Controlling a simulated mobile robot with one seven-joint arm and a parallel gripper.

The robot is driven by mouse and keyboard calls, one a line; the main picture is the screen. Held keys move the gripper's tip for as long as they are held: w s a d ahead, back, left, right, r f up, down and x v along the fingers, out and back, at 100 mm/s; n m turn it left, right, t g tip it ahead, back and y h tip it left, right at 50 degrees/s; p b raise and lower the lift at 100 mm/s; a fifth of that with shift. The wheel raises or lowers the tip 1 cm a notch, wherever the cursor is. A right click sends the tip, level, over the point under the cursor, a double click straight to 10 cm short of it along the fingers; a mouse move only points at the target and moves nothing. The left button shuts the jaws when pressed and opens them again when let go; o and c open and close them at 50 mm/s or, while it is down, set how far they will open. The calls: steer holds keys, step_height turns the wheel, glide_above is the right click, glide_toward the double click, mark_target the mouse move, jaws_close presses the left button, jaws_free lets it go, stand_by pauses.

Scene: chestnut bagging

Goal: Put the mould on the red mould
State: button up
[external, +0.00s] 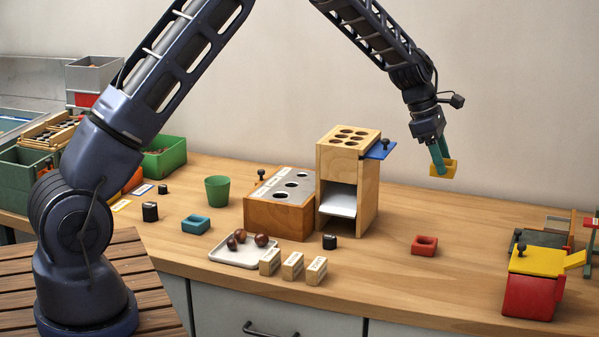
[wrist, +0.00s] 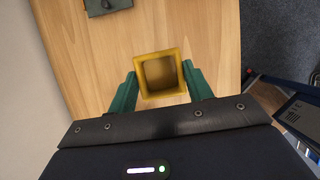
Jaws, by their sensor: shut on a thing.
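My gripper (external: 440,158) is shut on a yellow mould (external: 444,170), a small square block with an opening, and holds it in the air above the right part of the table. In the wrist view the yellow mould (wrist: 146,92) sits between the two green fingers of my gripper (wrist: 160,88), its square opening facing the camera. The red mould (external: 424,245) lies on the table below and a little left of my gripper. I cannot make it out in the wrist view. A blue mould (external: 196,224) lies on the table at the left.
A wooden tower with holes (external: 349,150) and a block with round holes (external: 262,215) stand mid-table. A red box with a yellow lid (external: 529,297) stands at the right. A white tray with chestnuts (external: 225,257) is in front. The table around the red mould is clear.

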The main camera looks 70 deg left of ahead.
glide_above(429, 241)
steer(key=s, duration=0.1)
steer(key=a, duration=0.1)
step_height(429, 241, down, 19)
steer(key=shift+s+r, duration=0.1)
stand_by(0.5)
steer(key=shift+f, duration=0.2)
steer(key=o, duration=1)
